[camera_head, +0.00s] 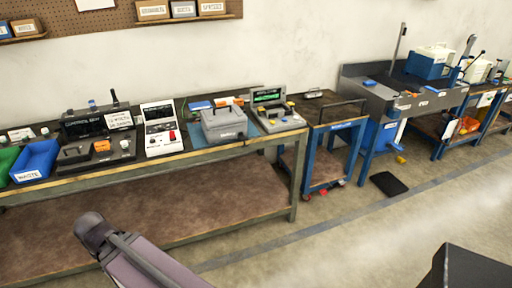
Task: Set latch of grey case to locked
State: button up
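A grey case (223,125) with a dark handle on top sits on a blue mat (196,142) towards the right part of the long workbench. It looks closed. Dark lettering shows on its front, but its latch is too small to make out, so I cannot tell its setting. A link of my arm crosses the lower left of the view, well in front of the bench and apart from the case. My gripper is not in view.
The workbench (235,150) also holds a blue bin (36,160), a white device (161,128) left of the case and an open device with a green screen (277,112) to its right. A blue cart (330,150) stands beside it.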

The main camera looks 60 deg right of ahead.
aim_at(242, 137)
jog(key=u, duration=0.05)
jog(key=k, duration=1.4)
jog(key=z, duration=1.25)
jog(key=i, duration=1.05)
jog(key=z, duration=0.05)
